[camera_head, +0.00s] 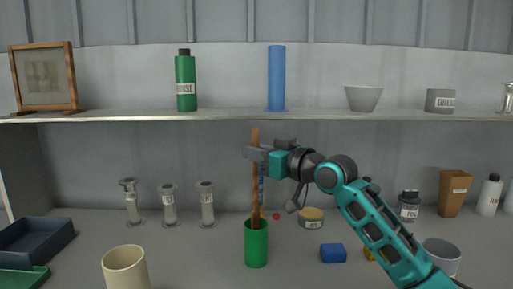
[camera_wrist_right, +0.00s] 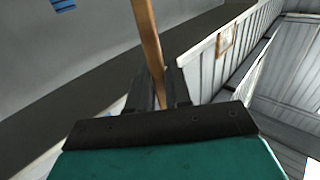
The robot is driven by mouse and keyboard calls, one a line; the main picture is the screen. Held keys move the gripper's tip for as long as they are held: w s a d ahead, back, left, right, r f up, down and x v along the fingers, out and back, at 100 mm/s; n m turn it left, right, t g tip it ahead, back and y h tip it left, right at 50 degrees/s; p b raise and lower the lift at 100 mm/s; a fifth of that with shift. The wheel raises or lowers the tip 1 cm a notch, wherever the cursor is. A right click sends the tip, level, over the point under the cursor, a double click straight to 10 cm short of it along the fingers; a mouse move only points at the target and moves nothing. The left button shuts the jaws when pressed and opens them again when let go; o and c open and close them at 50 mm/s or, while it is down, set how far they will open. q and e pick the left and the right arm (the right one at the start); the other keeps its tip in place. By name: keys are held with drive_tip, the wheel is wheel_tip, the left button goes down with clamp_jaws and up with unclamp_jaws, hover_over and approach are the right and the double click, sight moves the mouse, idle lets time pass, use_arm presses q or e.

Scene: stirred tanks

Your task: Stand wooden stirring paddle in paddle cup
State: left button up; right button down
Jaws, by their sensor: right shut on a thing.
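The wooden stirring paddle (camera_head: 255,190) is a long brown stick, held nearly upright by my right gripper (camera_head: 254,153) near its upper end. The gripper is shut on it. In the right wrist view, the paddle (camera_wrist_right: 149,40) runs up from between the dark fingers (camera_wrist_right: 165,92). The green paddle cup (camera_head: 256,246) stands upright on the counter below the gripper. The paddle's lower end meets the cup's mouth and seems to be inside the rim; its tip is hidden. My left gripper is not in view.
A cream cup (camera_head: 126,270) stands at front left, and a blue block (camera_head: 333,253) lies right of the green cup. A lidded jar (camera_head: 311,218) stands behind. The shelf (camera_head: 225,115) runs above the counter, just over the paddle's top.

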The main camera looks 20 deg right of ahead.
use_arm(q)
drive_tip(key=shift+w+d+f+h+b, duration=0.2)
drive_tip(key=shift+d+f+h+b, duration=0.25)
drive_tip(key=shift+b, duration=0.45)
use_arm(e)
drive_tip(key=shift+f, duration=2)
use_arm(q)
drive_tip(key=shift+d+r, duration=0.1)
use_arm(e)
drive_tip(key=c, duration=1)
unclamp_jaws()
approach(257, 169)
drive_tip(key=v, duration=0.2)
use_arm(q)
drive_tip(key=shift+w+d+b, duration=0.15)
drive_tip(key=shift+b, duration=0.3)
use_arm(e)
drive_tip(key=shift+s+d, duration=0.2)
drive_tip(key=shift+s, duration=0.05)
